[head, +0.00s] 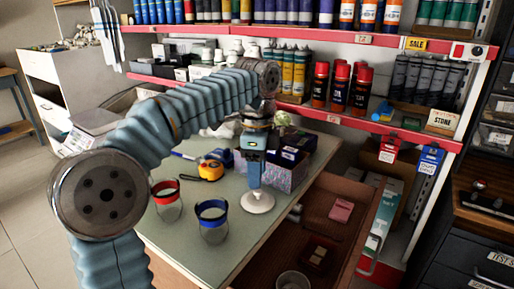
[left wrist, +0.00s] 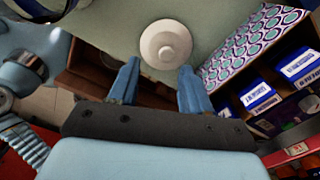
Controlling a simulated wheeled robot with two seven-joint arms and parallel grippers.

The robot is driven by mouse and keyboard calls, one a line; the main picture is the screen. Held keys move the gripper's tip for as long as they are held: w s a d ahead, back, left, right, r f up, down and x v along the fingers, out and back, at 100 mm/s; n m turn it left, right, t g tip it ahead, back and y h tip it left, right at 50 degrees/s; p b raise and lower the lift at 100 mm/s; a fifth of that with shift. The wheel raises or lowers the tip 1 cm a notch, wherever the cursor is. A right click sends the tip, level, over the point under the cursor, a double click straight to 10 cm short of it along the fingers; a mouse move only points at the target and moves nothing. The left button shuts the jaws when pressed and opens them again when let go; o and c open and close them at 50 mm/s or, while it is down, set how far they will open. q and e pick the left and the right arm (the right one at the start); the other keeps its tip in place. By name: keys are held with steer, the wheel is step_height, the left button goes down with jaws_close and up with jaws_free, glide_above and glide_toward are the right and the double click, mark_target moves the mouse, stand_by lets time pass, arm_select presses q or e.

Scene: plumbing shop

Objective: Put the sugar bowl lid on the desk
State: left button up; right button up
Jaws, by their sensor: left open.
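The sugar bowl lid (head: 258,202) is a small white round piece with a knob. It lies on the grey-green desk (head: 190,238), near the edge by the open drawer. In the left wrist view the lid (left wrist: 165,45) shows from above, just beyond the fingertips, with desk around it. My left gripper (head: 255,184) points down right over the lid. It is open, its two blue fingers apart in the left wrist view (left wrist: 159,68), with nothing gripped between them. I cannot tell whether a fingertip touches the lid. My right gripper is not in view.
A red-rimmed glass (head: 166,203) and a blue-rimmed glass (head: 212,220) stand left of the lid. A yellow tape measure (head: 210,170) lies behind them. A patterned box (head: 286,172) stands close right of my gripper.

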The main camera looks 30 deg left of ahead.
mark_target(257, 193)
arm_select(q)
step_height(257, 193, up, 6)
steer(key=p, duration=0.1)
steer(key=shift+r, duration=0.15)
